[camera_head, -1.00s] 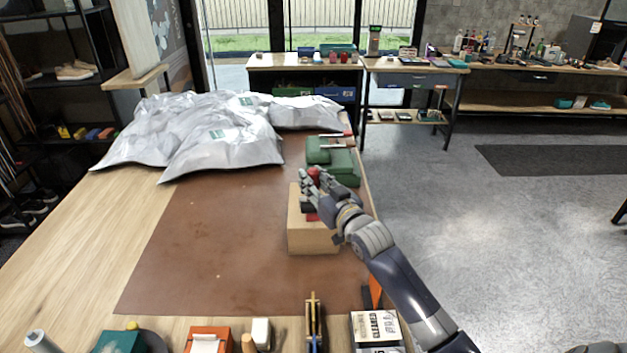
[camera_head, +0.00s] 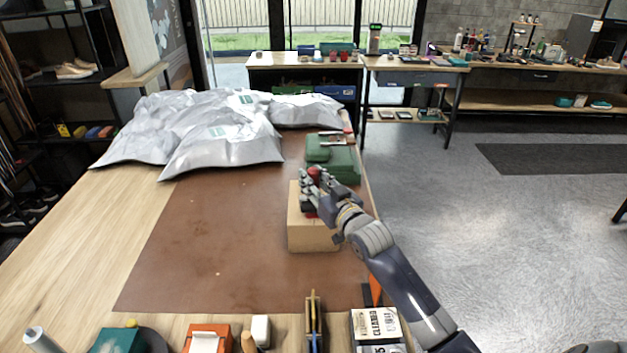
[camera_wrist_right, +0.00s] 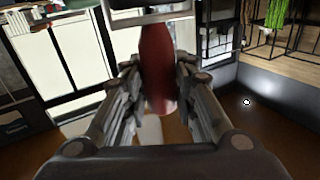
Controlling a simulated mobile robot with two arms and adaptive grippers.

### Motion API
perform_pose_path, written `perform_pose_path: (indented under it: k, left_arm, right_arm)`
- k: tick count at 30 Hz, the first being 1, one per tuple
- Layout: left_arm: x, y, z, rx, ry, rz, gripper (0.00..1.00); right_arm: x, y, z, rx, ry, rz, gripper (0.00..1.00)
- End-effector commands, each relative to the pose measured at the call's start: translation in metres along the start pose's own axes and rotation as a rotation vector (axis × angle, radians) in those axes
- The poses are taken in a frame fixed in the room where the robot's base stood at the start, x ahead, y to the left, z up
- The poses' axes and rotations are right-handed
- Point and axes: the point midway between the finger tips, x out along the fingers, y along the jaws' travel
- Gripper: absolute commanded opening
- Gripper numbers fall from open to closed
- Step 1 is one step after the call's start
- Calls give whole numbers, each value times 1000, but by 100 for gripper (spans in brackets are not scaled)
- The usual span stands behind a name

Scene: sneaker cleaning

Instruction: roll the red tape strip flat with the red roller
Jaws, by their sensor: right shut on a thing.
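My right gripper (camera_head: 311,188) is over the top of a tan cardboard box (camera_head: 313,238) on the brown mat. It is shut on the red roller (camera_head: 315,173), whose red part shows between the fingers. In the right wrist view the roller's red body (camera_wrist_right: 157,65) stands between the two fingers of the right gripper (camera_wrist_right: 158,100). A little red (camera_head: 310,214) shows at the box top just under the fingers; I cannot tell whether it is the tape strip or part of the roller. My left gripper is out of view.
A green case (camera_head: 335,160) stands just behind the box. Silver bags (camera_head: 225,140) fill the far left of the table. Along the near edge are an orange box (camera_head: 208,332) and a printed carton (camera_head: 377,327). The brown mat (camera_head: 220,240) left of the box is clear.

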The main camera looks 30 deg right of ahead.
Motion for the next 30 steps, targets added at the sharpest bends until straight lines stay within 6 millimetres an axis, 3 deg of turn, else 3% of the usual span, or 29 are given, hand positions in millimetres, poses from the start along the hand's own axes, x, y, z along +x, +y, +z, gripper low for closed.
perform_pose_path:
  k: [30]
  left_arm:
    - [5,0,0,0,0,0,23]
  right_arm:
    - [0,0,11,0,0,0,2]
